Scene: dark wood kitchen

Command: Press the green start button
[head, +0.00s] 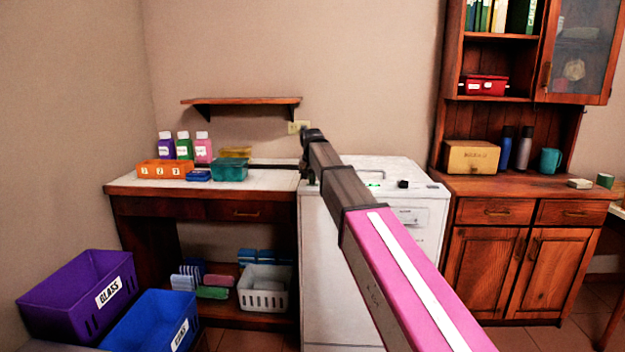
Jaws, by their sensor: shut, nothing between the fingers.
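The white machine (322,270), a box-shaped appliance, stands in the middle against the wall, with its front partly hidden behind my arm. A small green mark (375,184) shows on its top near the front edge, just right of my arm; it looks like the green start button, but is too small to tell for sure. A black knob (403,184) sits to its right. My gripper (309,178) points down at the far end of my arm, near the machine's left top edge, left of the green mark. It is small, dark and shut, with nothing in it.
A counter (130,186) at left bears bottles (184,148), an orange box (165,169) and a teal container (229,170). A shelf (240,101) hangs above. A wooden cabinet (490,250) stands right. Purple (60,300) and blue (140,330) bins are front left.

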